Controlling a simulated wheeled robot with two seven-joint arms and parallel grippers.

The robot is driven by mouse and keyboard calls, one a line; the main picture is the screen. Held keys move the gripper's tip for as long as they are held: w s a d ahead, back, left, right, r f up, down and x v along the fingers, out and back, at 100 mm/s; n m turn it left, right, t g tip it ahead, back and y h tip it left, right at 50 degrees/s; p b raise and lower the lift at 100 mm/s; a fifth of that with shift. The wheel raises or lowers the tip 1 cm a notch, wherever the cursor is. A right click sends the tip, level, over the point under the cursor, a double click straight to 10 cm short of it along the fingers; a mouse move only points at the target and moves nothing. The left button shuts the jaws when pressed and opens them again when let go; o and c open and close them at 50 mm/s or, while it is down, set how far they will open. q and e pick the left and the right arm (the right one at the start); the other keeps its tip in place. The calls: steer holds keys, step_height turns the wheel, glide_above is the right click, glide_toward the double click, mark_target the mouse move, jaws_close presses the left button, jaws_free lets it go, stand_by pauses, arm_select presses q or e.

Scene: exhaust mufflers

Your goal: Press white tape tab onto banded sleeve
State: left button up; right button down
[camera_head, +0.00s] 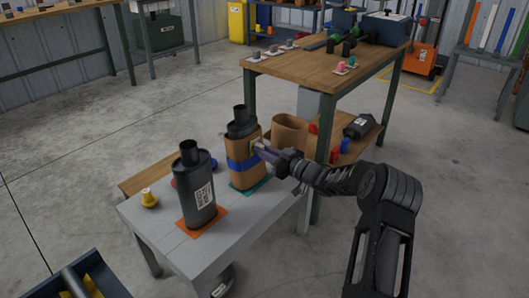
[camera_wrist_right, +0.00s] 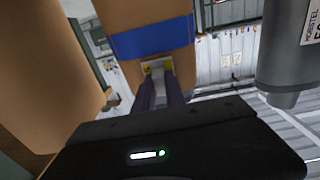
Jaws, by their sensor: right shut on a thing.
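The banded sleeve (camera_head: 244,175) is brown cardboard with a blue band (camera_head: 240,163), upright around a dark muffler (camera_head: 242,122) on the grey table. The sleeve (camera_wrist_right: 128,15) and band (camera_wrist_right: 152,40) also show in the wrist view. My right gripper (camera_head: 259,148) reaches in from the right and is shut on a small pale tab. Its fingertips (camera_wrist_right: 157,78) are at the sleeve's face, beside the band. The white tape tab (camera_wrist_right: 157,65), with yellowish edges, shows at the tips, touching or nearly touching the sleeve; I cannot tell which. My left gripper is not in view.
A bare black muffler (camera_head: 198,195) with a label stands on an orange mat (camera_head: 213,219) in front. An open brown sleeve (camera_head: 289,132) stands close behind my right gripper. A yellow knob-like item (camera_head: 149,198) is at the table's left. A wooden workbench (camera_head: 320,70) stands behind.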

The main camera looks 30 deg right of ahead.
steer(key=shift+w+a+f, duration=0.1)
steer(key=shift+w+a, duration=0.05)
steer(key=shift+w, duration=0.4)
steer(key=shift+s, duration=0.15)
stand_by(0.5)
steer(key=shift+s, duration=0.35)
steer(key=shift+w, duration=0.5)
stand_by(0.4)
steer(key=shift+s, duration=0.1)
stand_by(0.5)
steer(key=p+v, duration=0.1)
steer(key=v, duration=0.5)
steer(key=shift+s+p, duration=0.35)
steer(key=shift+p, duration=0.05)
stand_by(0.5)
